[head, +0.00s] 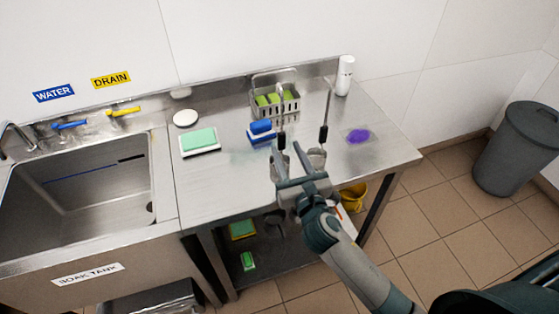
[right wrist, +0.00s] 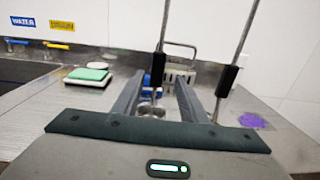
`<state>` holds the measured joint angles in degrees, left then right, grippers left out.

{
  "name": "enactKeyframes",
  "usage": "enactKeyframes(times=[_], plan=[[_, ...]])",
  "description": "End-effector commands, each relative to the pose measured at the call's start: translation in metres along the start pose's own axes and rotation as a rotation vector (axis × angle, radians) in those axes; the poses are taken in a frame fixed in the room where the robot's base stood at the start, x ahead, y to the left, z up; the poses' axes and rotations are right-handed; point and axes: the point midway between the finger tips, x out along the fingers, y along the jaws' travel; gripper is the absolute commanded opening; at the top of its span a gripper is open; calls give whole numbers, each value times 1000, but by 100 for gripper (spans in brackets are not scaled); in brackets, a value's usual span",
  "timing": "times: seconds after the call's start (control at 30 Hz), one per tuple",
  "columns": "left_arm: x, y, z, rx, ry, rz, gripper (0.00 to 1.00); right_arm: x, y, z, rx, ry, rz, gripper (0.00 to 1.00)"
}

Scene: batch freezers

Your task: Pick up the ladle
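Two upright thin metal rods with black grips stand over the steel table; which one is the ladle I cannot tell. The left rod's black grip (head: 281,140) shows in the head view, and also in the right wrist view (right wrist: 158,66). The right rod's black grip (head: 323,134) also shows in the right wrist view (right wrist: 227,80). Contact is not visible. My left gripper is out of view.
The steel table (head: 220,185) also holds a green sponge (head: 199,139), a blue block (head: 261,127), a wire basket (head: 289,103), a white bottle (head: 345,75) and a purple pad (head: 358,136). A sink (head: 90,190) adjoins left. A grey bin (head: 518,150) stands right.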

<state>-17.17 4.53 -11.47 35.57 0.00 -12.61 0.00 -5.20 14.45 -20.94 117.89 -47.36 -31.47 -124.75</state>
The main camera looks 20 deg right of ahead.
Motion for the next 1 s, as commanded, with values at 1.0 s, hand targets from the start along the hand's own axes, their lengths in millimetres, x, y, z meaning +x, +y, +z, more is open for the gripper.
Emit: enactKeyframes(times=[1.0], plan=[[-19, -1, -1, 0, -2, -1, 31, 44, 6, 1, 0, 1, 0, 13]])
